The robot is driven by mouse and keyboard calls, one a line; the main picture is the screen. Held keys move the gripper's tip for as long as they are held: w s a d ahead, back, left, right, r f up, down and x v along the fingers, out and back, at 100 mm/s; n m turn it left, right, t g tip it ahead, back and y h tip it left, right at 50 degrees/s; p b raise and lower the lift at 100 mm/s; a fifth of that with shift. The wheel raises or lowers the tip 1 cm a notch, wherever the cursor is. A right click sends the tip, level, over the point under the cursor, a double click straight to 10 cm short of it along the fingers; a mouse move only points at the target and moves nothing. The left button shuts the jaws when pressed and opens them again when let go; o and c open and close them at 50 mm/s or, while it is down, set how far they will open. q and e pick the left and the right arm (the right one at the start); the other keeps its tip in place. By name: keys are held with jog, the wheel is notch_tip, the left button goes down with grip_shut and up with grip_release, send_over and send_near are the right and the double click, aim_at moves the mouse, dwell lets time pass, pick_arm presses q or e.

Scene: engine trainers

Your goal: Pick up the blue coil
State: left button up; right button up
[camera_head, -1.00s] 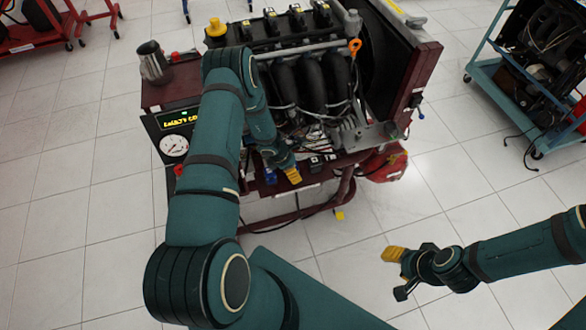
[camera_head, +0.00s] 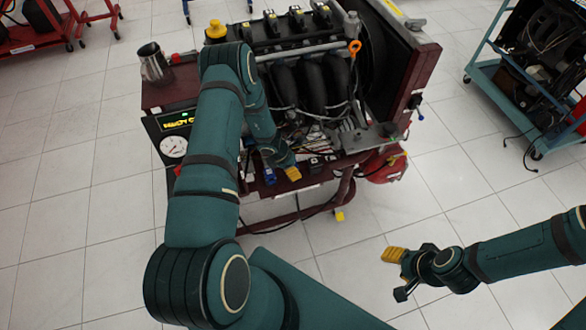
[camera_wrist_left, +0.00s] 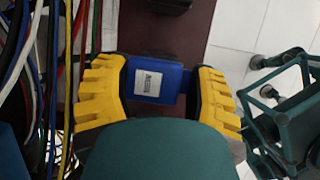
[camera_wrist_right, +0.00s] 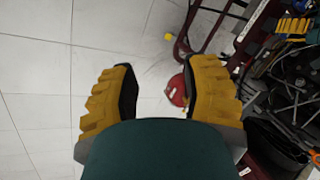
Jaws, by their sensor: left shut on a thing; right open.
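The blue coil (camera_wrist_left: 158,82), a small blue block with a white label, sits between the yellow fingers of my left gripper (camera_wrist_left: 160,90) in the left wrist view. The fingers are shut on its two sides. In the head view the coil (camera_head: 269,176) shows as a small blue patch at the front edge of the engine trainer (camera_head: 160,97), beside the left gripper's yellow fingertip (camera_head: 292,173). My right gripper (camera_wrist_right: 160,95) is open and empty in the right wrist view. In the head view it (camera_head: 398,272) hangs over bare floor at the right.
Colored cables (camera_wrist_left: 40,70) run just left of the left gripper. A dark block (camera_wrist_left: 165,4) lies beyond the coil. A metal cup (camera_head: 154,64) stands on the trainer's left side. A red rounded part (camera_head: 384,165) is at its lower right. The floor in front is clear.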

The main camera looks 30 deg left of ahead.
pick_arm(q)
jog(key=shift+w+a+r, duration=0.1)
jog(key=shift+a+r, duration=0.05)
jog(key=shift+r, duration=0.35)
jog(key=shift+w+a+r, duration=0.1)
jog(key=shift+r, duration=0.35)
jog(key=shift+s+d+r, duration=0.1)
jog(key=shift+r, duration=0.05)
jog(key=shift+s+d+f+b, duration=0.3)
jog(key=shift+d+b, duration=0.2)
jog(key=shift+b, duration=0.45)
jog(key=shift+s+d+r+b, duration=0.1)
jog(key=shift+s+d+b, duration=0.6)
jog(key=shift+b, duration=0.25)
jog(key=s+d+r+b, duration=0.1)
jog(key=s+d+r, duration=0.1)
jog(key=s+d, duration=0.7)
jog(key=shift+s+d+r, duration=0.2)
jog(key=shift+s+d, duration=0.2)
jog(key=shift+d, duration=0.85)
jog(key=shift+w, duration=0.1)
